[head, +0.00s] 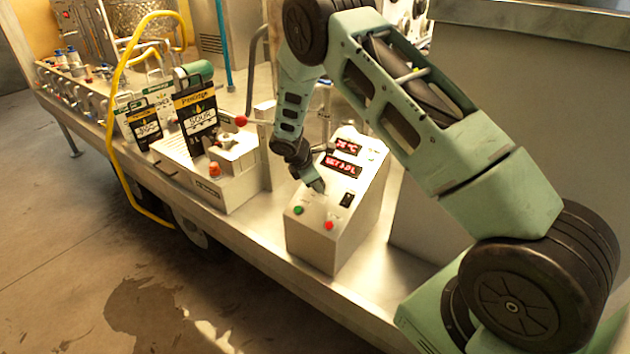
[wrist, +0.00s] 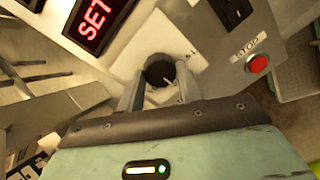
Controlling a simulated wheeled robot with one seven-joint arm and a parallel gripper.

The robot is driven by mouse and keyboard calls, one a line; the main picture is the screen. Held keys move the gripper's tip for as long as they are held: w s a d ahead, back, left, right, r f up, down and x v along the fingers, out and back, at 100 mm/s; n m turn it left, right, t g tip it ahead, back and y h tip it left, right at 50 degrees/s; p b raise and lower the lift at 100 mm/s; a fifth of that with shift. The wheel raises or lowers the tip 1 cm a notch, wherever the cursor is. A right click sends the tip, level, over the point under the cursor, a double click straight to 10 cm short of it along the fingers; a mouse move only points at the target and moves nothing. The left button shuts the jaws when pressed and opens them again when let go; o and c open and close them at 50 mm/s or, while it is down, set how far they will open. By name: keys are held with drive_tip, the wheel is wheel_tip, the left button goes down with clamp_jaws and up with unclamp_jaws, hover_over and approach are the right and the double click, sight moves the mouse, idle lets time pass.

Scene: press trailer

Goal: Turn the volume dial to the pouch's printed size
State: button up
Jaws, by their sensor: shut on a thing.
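The control box (head: 325,240) stands on the steel counter with a sloped panel. Its volume dial, a dark round knob (wrist: 160,72), shows in the wrist view between my fingers; in the head view my gripper hides it. My gripper (head: 315,183) is shut on the dial, with a finger on either side (wrist: 161,88). The red SET display (head: 341,166) seems to read about 3 L, blurred; the wrist view shows only "SET" (wrist: 97,18).
A green button (head: 298,210), a red stop button (head: 329,226) and a black switch (head: 347,200) sit close to the dial. A temperature display (head: 348,147) is above. Another dark pouch (head: 144,122) and a yellow hose (head: 112,110) are at the left.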

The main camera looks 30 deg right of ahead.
idle(0.3)
drive_tip(key=o, duration=1)
drive_tip(key=shift+a+r, duration=0.1)
drive_tip(key=b+v, duration=0.4)
drive_tip(key=v, duration=1.3)
drive_tip(key=shift+s+a, duration=0.1)
drive_tip(key=s+a+r+m+y, duration=0.3)
drive_tip(key=s+a+y, duration=0.1)
drive_tip(key=s+a, duration=1.1)
drive_tip(key=s+a+m+y, duration=0.1)
drive_tip(key=s+a+m, duration=0.1)
drive_tip(key=s, duration=0.9)
drive_tip(key=s+a+m+g+y, duration=0.1)
drive_tip(key=s+a, duration=0.3)
drive_tip(key=s, duration=0.7)
drive_tip(key=shift+m, duration=0.6)
